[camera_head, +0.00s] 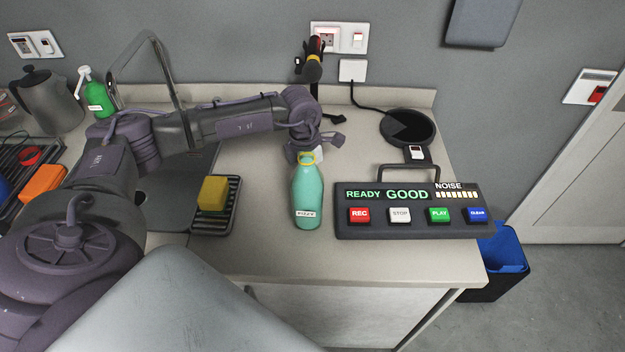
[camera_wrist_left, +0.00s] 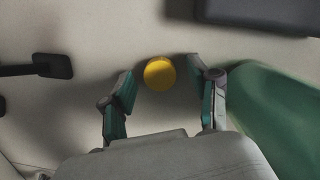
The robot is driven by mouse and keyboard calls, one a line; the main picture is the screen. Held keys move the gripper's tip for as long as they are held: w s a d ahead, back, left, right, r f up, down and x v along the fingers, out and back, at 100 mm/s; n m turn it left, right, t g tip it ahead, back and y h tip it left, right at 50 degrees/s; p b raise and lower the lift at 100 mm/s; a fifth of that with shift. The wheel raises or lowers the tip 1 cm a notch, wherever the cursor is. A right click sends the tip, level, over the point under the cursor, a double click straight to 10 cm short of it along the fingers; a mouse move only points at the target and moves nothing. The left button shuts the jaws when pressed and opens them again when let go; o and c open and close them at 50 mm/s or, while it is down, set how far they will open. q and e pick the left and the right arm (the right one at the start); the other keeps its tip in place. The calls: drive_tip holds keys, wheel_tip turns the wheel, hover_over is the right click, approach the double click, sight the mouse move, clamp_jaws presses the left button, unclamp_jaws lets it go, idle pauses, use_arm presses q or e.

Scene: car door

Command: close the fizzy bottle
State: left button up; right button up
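A teal bottle (camera_head: 307,197) labelled FIZZY stands upright on the counter, left of the sound panel. Yellow shows around its neck in the head view; I cannot tell there whether it is on the bottle or behind it. My left gripper (camera_head: 305,148) is just behind the bottle's top, pointing down. In the left wrist view, a round yellow cap (camera_wrist_left: 160,73) lies between the spread fingertips of my left gripper (camera_wrist_left: 163,75), with a gap on each side. The green bottle side (camera_wrist_left: 275,115) shows right of the fingers. My right gripper is not in view.
A panel (camera_head: 410,212) with coloured buttons stands close right of the bottle. A yellow sponge (camera_head: 212,193) sits on a dark tray to the left. The counter in front is clear.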

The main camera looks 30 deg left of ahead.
use_arm(q)
drive_tip(key=c, duration=0.5)
drive_tip(key=shift+r, duration=0.1)
drive_tip(key=shift+r+b, duration=0.35)
drive_tip(key=shift+r, duration=0.2)
wheel_tip(320, 180, up, 2)
drive_tip(key=shift+r+b, duration=0.25)
drive_tip(key=shift+b, duration=0.3)
drive_tip(key=w+d+r+b, duration=0.3)
drive_tip(key=w+d+r, duration=0.2)
drive_tip(key=d, duration=0.5)
drive_tip(key=shift+w+d+r, duration=0.15)
drive_tip(key=shift+w+r, duration=0.2)
drive_tip(key=shift+r, duration=0.75)
